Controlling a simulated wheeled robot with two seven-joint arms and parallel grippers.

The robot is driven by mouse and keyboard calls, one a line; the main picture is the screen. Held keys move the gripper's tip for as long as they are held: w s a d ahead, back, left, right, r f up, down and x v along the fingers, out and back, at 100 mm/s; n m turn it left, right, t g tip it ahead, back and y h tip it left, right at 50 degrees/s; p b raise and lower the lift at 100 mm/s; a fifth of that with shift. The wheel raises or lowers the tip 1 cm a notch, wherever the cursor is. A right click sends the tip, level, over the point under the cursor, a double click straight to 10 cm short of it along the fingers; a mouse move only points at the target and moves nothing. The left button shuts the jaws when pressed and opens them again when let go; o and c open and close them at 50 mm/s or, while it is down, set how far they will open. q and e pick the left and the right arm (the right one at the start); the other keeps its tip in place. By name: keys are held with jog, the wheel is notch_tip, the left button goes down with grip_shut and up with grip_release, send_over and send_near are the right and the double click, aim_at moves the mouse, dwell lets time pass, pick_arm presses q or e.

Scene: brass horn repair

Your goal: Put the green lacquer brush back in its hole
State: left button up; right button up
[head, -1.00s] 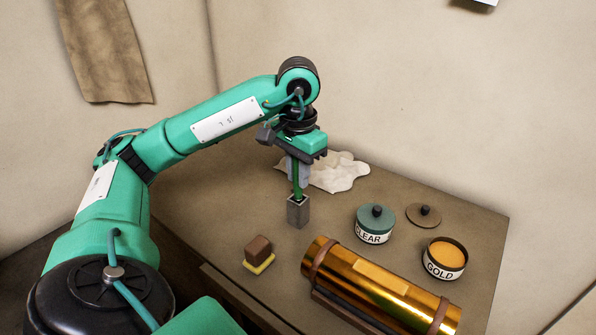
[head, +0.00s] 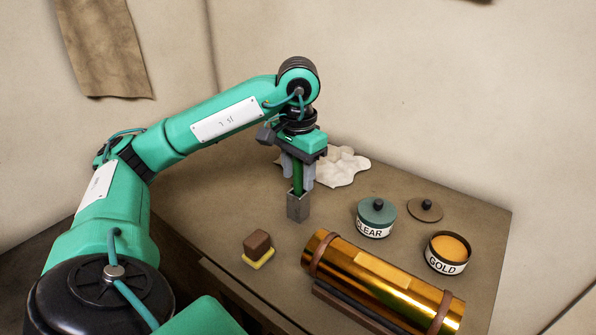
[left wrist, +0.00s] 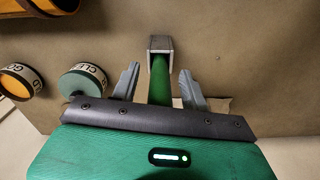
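The green lacquer brush (head: 297,179) stands upright in the grey square holder (head: 298,208) on the table, its lower end inside the hole. In the left wrist view the brush (left wrist: 160,85) runs into the mouth of the holder (left wrist: 161,44). My left gripper (head: 298,184) is above the holder, around the upper part of the brush. In the left wrist view its fingers (left wrist: 158,82) are spread, with a gap on each side of the brush. The brush's tip is hidden in the holder. My right gripper is not in view.
A green CLEAR tin (head: 375,219), an open GOLD tin (head: 446,254) and a brown lid (head: 425,210) stand right of the holder. A brass tube (head: 385,283) lies in front. A brown block on a yellow pad (head: 258,249) is front left. A white cloth (head: 342,167) lies behind.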

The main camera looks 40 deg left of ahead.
pick_arm(q)
jog(key=shift+r, duration=0.55)
jog(key=shift+r+p, duration=2.55)
jog(key=shift+r, duration=3.8)
